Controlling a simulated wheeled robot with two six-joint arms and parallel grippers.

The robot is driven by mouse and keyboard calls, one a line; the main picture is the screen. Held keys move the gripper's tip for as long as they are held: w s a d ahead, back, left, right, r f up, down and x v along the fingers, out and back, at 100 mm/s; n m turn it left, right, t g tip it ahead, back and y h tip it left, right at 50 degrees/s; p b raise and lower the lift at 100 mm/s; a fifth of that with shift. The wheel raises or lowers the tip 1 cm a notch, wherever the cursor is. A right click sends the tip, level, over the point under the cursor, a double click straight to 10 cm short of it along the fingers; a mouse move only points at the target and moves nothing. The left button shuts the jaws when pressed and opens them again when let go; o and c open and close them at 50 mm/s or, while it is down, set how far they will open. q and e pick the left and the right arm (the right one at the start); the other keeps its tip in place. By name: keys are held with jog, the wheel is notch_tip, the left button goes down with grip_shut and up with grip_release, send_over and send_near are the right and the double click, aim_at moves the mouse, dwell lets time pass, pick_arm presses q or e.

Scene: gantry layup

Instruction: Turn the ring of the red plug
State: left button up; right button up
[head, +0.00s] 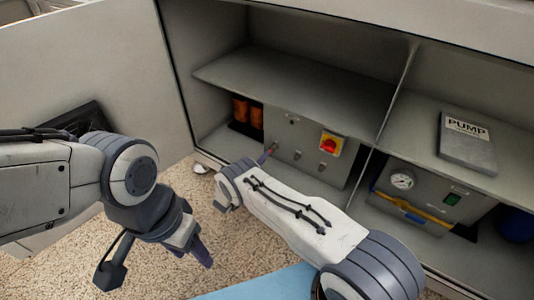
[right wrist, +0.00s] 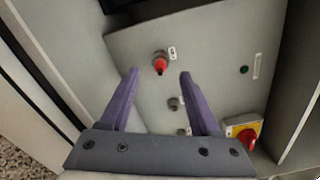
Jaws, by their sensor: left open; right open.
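The red plug (right wrist: 159,65) sits in a grey ring on the grey panel (right wrist: 210,50) in the right wrist view. My right gripper (right wrist: 159,73) is open, its purple fingers pointing at the panel. The plug appears between the fingertips, with space on both sides; I cannot tell how far the tips are from the panel. In the head view my right gripper (head: 267,155) is at the left end of the panel (head: 300,138), and the plug is mostly hidden there. My left gripper (head: 198,250) is open and empty, pointing down above the floor.
Two grey fittings (right wrist: 174,103) line up below the plug, near a red-yellow switch (head: 331,143). Orange cylinders (head: 246,111) stand left of the panel. A pump manual (head: 467,143) lies on the right shelf above a box with a gauge (head: 402,180). The cabinet's side wall is close by.

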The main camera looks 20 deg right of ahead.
jog(key=p+v, duration=0.1)
jog(key=v, duration=0.5)
jog(key=shift+s, duration=0.15)
jog(key=shift+a, duration=0.15)
